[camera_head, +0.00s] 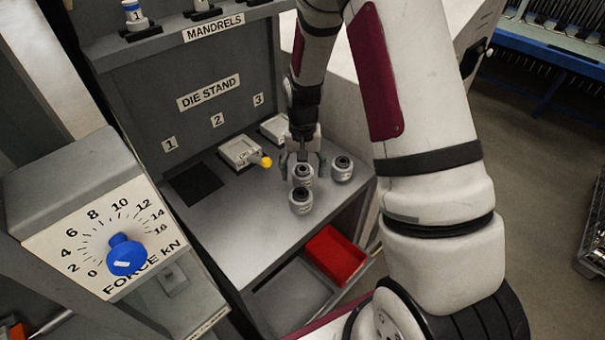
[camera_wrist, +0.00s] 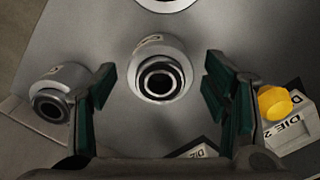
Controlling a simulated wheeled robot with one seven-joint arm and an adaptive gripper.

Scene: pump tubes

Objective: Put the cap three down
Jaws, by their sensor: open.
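Three silver, ring-topped caps stand upright on the grey bench in the head view: one in the middle (camera_head: 302,175), one to the right (camera_head: 343,168) and one in front (camera_head: 300,203). Their labels are too small to read, so I cannot tell which is cap three. My gripper (camera_head: 302,170) is open and points down at the middle cap. In the wrist view my gripper (camera_wrist: 160,100) has its fingers on either side of that cap (camera_wrist: 162,75), with gaps showing. Another cap (camera_wrist: 58,92) is left of the fingers, and a third (camera_wrist: 166,4) is cut off at the top.
A die block with a yellow knob (camera_head: 266,161) sits left of the caps, and shows as DIE 2 (camera_wrist: 292,128) beside my right finger. Another block (camera_head: 273,127) is partly behind my gripper. Slot 1 holds a dark empty pad (camera_head: 196,184). A red bin (camera_head: 336,256) is below.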

